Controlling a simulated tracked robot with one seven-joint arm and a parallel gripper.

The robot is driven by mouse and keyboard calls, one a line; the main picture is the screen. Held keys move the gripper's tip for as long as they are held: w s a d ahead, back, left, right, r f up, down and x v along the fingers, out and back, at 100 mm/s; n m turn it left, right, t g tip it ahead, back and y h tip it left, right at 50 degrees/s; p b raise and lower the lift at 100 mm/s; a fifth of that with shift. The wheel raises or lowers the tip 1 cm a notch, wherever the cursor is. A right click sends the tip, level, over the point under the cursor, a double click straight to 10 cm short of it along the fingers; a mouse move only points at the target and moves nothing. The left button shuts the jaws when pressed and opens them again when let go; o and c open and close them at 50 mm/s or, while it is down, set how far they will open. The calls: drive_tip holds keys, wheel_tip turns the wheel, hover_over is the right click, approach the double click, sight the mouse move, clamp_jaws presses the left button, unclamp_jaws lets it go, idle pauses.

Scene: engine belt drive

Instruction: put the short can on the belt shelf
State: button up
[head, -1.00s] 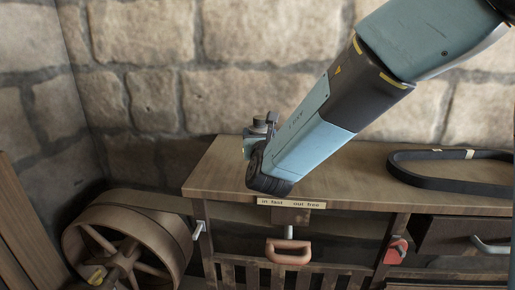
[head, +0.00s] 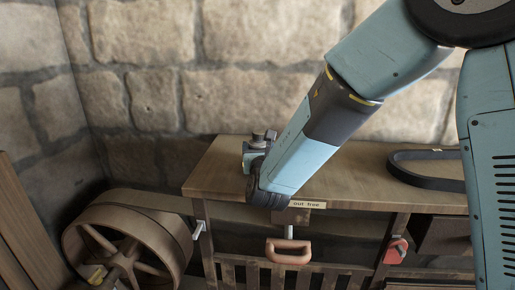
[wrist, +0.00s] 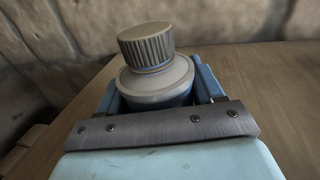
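The short can (wrist: 160,82), with a pale grey shoulder and a ribbed cap, is upright with a slight tilt in the wrist view. The blue fingers of my gripper stand on both sides of it and appear closed on it. In the head view my gripper (head: 256,152) is at the left end of a wooden shelf top (head: 222,168), with the can's dark cap (head: 258,138) showing above it. The can's base is hidden, so I cannot tell whether it touches the wood. A dark belt loop (head: 425,155) lies on the same top at the right.
A large spoked wheel (head: 105,240) with a belt is at lower left. Below the top's front edge are a white lever (head: 199,230), a reddish handle (head: 288,251) and a red knob (head: 397,250). The wood between my gripper and the belt loop looks clear. A stone wall stands behind.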

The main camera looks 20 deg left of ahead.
drive_tip(key=o, duration=0.4)
drive_tip(key=shift+r, duration=0.1)
drive_tip(key=v, duration=1.2)
drive_tip(key=shift+d, duration=0.1)
